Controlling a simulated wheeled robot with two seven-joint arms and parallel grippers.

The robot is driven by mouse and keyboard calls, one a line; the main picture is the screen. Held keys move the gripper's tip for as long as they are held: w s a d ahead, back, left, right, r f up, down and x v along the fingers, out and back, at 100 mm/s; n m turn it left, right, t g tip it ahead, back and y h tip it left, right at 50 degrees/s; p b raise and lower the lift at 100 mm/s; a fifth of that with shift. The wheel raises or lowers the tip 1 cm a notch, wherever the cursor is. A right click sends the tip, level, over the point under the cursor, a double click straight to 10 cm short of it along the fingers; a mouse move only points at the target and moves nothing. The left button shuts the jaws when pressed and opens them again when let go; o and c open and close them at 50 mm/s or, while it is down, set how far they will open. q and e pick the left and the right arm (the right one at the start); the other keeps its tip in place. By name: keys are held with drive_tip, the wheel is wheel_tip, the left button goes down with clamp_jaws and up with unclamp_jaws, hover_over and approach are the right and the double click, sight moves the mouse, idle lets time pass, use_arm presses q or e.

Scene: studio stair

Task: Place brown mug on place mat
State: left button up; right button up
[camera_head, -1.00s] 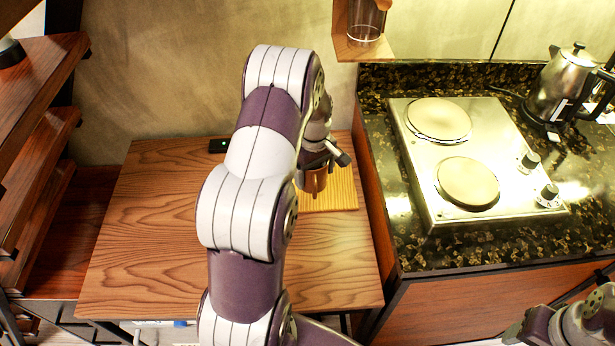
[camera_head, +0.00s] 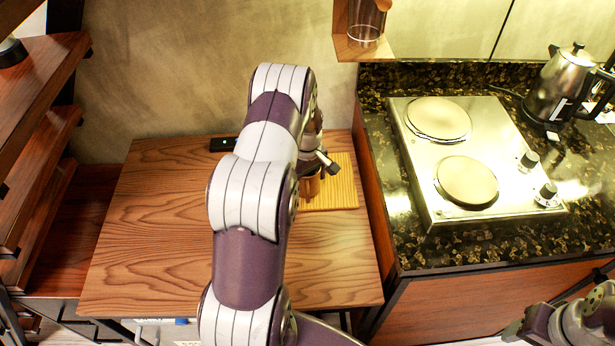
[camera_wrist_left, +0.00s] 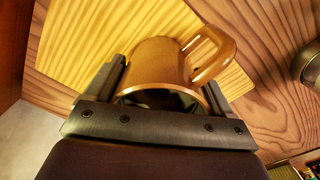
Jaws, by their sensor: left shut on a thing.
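The brown mug (camera_wrist_left: 160,58) is between the fingers of my left gripper (camera_wrist_left: 166,76), which is shut on it. Its handle points to the upper right in the wrist view. In the head view the mug (camera_head: 311,187) is mostly hidden by my left arm and gripper (camera_head: 316,172). The yellow slatted place mat (camera_head: 342,190) lies at the table's right side, and the mug is over its left part. The mat (camera_wrist_left: 82,40) also shows behind the mug in the wrist view. I cannot tell whether the mug touches it. My right gripper (camera_head: 520,328) is at the lower right, its jaws unclear.
The wooden table (camera_head: 150,230) is bare to the left, except for a small black device (camera_head: 222,144) at the back. A counter with a two-plate hob (camera_head: 475,150) and a kettle (camera_head: 560,88) stands close on the right. A wooden shelf (camera_head: 362,48) overhangs behind.

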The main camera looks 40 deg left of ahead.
use_arm(q)
drive_tip(key=o, duration=1.3)
drive_tip(key=shift+o, duration=0.2)
drive_tip(key=shift+r, duration=0.25)
wheel_tip(320, 180, up, 12)
drive_tip(key=shift+f, duration=0.1)
drive_tip(key=s+d+r+m, duration=0.2)
drive_tip(key=s+d+m, duration=0.5)
drive_tip(key=s+d, duration=0.1)
drive_tip(key=s+d+r+m+t+p, duration=0.1)
drive_tip(key=s+d+r+m, duration=0.1)
drive_tip(key=s+d+m, duration=0.4)
drive_tip(key=s+d, duration=0.3)
drive_tip(key=d, duration=0.2)
drive_tip(key=shift+r+m, duration=0.4)
